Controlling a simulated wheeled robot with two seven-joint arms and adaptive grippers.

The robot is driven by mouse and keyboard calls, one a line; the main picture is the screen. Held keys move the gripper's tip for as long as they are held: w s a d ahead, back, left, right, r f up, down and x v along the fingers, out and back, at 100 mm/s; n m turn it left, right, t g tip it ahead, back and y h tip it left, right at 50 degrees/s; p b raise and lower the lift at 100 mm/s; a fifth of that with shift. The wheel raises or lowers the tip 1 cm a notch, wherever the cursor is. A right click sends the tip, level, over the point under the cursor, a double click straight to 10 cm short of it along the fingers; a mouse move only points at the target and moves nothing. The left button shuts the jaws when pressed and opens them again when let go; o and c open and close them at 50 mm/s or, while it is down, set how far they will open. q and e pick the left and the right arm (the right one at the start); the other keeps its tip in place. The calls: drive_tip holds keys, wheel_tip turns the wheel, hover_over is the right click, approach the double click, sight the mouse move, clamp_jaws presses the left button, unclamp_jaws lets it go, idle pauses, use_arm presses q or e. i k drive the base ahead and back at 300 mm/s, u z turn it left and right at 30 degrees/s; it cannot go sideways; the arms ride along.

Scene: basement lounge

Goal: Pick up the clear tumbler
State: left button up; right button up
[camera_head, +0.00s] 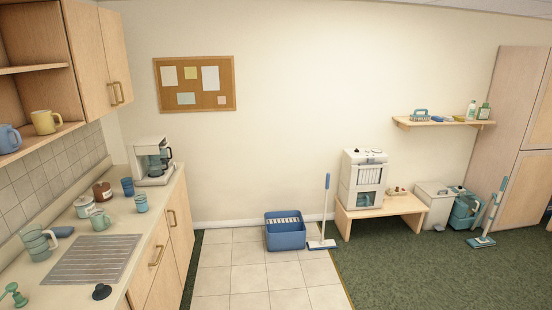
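No tumbler that is plainly clear can be made out in the head view. A small light-teal cup (141,203) stands upright near the front edge of the counter at the left; I cannot tell whether it is see-through. A darker blue cup (127,187) stands a little behind it. A pale green mug (100,219) and a stack of pale green mugs (36,243) stand farther left on the counter. Neither of my grippers is in view.
The counter (161,204) also holds a coffee maker (152,160), brown jar (102,191), white canister (84,206) and ridged drain area (92,260). A blue bin (285,232) and a mop (325,215) stand on the tiles. The tiled floor (235,275) before the counter is clear.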

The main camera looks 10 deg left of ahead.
sight(140, 199)
drive_tip(key=u, duration=0.2)
drive_tip(key=i, duration=1.75)
drive_tip(key=u, duration=0.6)
